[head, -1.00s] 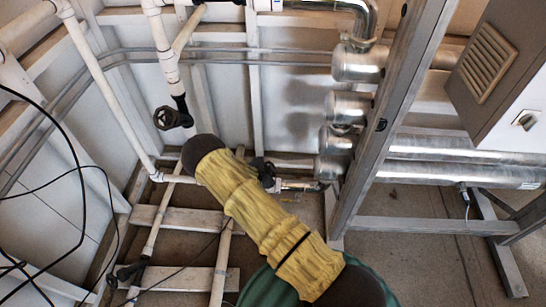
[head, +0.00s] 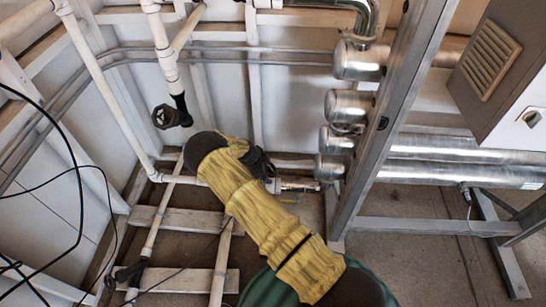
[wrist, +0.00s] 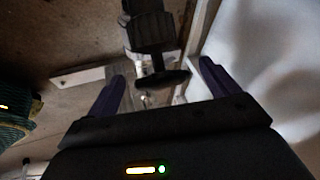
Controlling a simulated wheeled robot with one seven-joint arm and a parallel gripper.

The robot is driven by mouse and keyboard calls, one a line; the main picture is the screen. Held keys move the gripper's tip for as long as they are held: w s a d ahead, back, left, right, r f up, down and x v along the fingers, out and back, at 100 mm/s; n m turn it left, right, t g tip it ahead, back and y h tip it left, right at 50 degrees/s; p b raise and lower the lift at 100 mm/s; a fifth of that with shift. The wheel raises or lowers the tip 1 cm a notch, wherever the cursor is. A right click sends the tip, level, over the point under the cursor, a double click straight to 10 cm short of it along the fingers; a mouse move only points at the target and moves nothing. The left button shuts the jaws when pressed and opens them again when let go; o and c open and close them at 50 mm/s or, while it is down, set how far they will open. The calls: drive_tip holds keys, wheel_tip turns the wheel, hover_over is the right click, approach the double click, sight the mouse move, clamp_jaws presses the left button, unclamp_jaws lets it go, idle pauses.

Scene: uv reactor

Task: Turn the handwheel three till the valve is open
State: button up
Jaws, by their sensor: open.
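In the wrist view, a dark handwheel (wrist: 163,79) shows nearly edge-on at the end of a black valve body (wrist: 150,30). My gripper (wrist: 162,70) is open, with one dark finger on each side of the wheel. The fingers look apart from its rim, and how far off it is in depth is unclear. In the head view, a black handwheel (head: 166,117) sits on a vertical white pipe, left of my yellow-sleeved arm. A dark shape beyond my arm's end may be my wrist over another valve. No number marks any wheel.
Another dark valve (head: 130,273) sits on the low pipes at lower left. Black cables (head: 70,170) hang at the left. A grey metal frame post (head: 385,120) and silver cylinders (head: 358,62) stand to the right. White pipes and wooden beams crowd the floor.

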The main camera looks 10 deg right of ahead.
drive_tip(key=shift+w+m+g, duration=0.2)
drive_tip(key=shift+m+g, duration=0.1)
drive_tip(key=shift+g, duration=0.1)
drive_tip(key=p+v, duration=0.4)
drive_tip(key=v, duration=1.4)
drive_tip(key=s+d+r+n+y+b, duration=0.1)
drive_tip(key=s+d+r+n+b, duration=0.1)
drive_tip(key=s, duration=0.4)
drive_tip(key=s+d+r+n+y+b, duration=0.2)
drive_tip(key=s+d+r+n, duration=0.3)
drive_tip(key=s+n, duration=0.1)
drive_tip(key=shift+r+n+g+y+b, duration=0.3)
drive_tip(key=shift+g+b, duration=0.05)
drive_tip(key=shift+g, duration=0.05)
